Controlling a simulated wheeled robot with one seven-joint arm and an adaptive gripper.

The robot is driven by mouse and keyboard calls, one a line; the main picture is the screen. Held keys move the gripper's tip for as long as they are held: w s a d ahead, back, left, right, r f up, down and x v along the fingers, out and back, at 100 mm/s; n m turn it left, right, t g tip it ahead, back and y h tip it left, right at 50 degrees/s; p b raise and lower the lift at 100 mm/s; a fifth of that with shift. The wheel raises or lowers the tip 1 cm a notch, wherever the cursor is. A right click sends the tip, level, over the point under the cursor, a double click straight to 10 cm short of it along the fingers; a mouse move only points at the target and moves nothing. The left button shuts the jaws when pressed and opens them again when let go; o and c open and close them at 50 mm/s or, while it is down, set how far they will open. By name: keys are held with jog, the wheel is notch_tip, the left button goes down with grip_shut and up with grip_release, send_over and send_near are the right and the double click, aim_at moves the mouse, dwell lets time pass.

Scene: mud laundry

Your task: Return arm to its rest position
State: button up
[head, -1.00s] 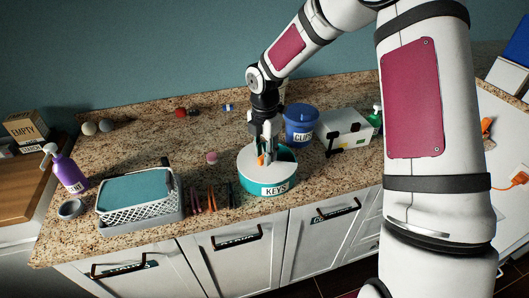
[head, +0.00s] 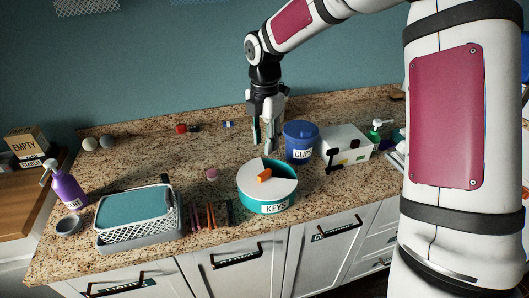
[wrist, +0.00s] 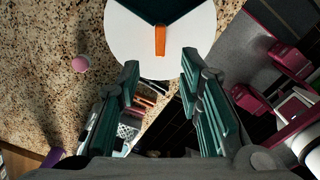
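My gripper (head: 269,148) hangs fingers down above the counter, just behind and above the round KEYS container. It is open and empty; in the wrist view the two fingers (wrist: 161,88) stand well apart with nothing between them. The KEYS container (head: 265,206) is teal with a white top that is partly open at the back right. An orange piece (head: 264,176) lies on the white top, apart from my fingers; it also shows in the wrist view (wrist: 160,40). My arm reaches in from the upper right.
Close to my gripper stand a blue CLIPS tub (head: 301,150) and a white box (head: 345,148). A basket (head: 135,235) and purple bottle (head: 69,190) are at left. A pink round item (head: 212,174) lies on the granite counter (head: 150,163). The air above the counter is clear.

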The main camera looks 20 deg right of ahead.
jog(key=shift+r, duration=0.55)
jog(key=s+d+r+m+t+h, duration=0.1)
jog(key=s+r+m+t+h, duration=0.1)
jog(key=s+r+m, duration=1.1)
jog(key=s+r+m+t+y, duration=0.1)
jog(key=s+m+t+y, duration=0.1)
jog(key=s+m, duration=0.9)
jog(key=s+t, duration=0.1)
jog(key=s, duration=0.4)
jog(key=shift+d+r+t, duration=0.2)
jog(key=shift+t, duration=0.1)
